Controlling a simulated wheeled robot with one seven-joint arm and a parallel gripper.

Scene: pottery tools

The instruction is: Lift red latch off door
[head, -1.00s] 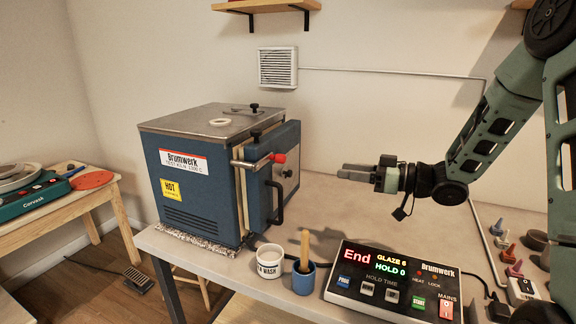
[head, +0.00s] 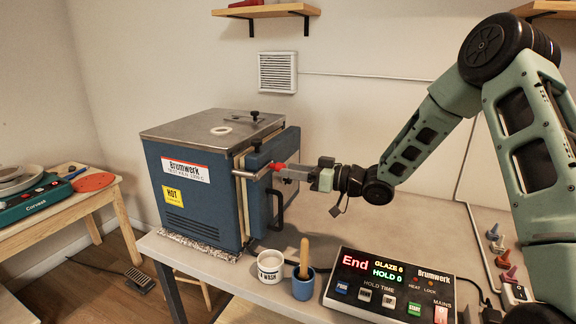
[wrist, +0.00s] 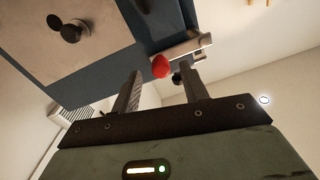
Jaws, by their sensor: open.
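The red latch knob (head: 278,167) sits at the end of a metal latch bar (head: 255,172) across the front edge of the blue kiln door (head: 284,180). In the wrist view the red knob (wrist: 160,67) shows just beyond and between the two fingers. My gripper (head: 290,173) is at the door, its fingertips close to the knob. In the wrist view my gripper (wrist: 160,85) is open, with nothing clearly between its fingers. I cannot tell from the head view whether a finger touches the knob. The door appears closed against the blue kiln (head: 205,200).
A black door handle (head: 278,205) hangs below the latch. A white cup (head: 270,265), a blue cup with a wooden tool (head: 303,284) and a control box (head: 390,287) stand at the table front. Small coloured cones (head: 503,258) stand at right. The table behind the box is clear.

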